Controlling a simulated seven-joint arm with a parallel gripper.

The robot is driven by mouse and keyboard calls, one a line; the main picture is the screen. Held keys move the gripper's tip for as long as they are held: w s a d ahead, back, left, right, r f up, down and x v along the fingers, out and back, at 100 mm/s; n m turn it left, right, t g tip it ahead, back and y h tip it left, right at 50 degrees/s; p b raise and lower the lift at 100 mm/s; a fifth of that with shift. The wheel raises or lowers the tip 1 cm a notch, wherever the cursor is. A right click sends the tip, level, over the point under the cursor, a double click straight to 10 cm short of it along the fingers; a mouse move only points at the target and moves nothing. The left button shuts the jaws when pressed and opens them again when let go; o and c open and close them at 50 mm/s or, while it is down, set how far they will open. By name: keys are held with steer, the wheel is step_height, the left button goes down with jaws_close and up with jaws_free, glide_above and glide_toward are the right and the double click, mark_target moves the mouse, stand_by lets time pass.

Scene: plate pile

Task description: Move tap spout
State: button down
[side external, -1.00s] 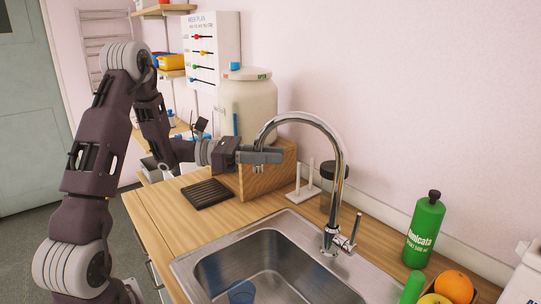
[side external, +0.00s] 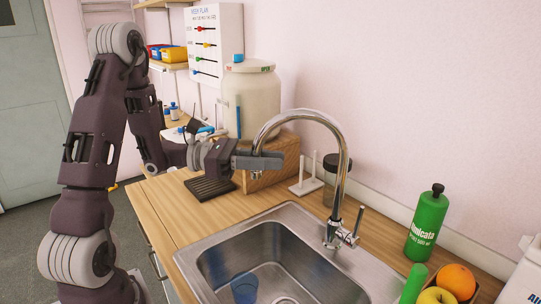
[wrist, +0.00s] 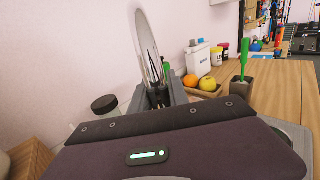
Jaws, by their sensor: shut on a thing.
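The chrome tap spout (side external: 318,116) arches up from its base behind the sink (side external: 205,247), and its outlet end hangs at the left. My gripper (side external: 262,162) is shut on the spout near that outlet end. In the wrist view the spout (wrist: 147,45) rises from between my gripper's fingers (wrist: 160,95). The tap's lever handle (side external: 358,222) stands beside its base. A blue cup (side external: 244,287) sits in the sink basin.
A wooden block (side external: 285,155), a white peg stand (side external: 306,185) and a dark-lidded jar (side external: 331,172) stand behind the spout. A green bottle (side external: 427,225) and a fruit tray (side external: 462,297) are at the right. A black rack (side external: 210,187) lies at the left.

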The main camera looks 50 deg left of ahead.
steer(key=c, duration=1.3)
jaws_free()
steer(key=shift+a, duration=0.15)
steer(key=v, duration=0.7)
steer(key=shift+r, duration=0.1)
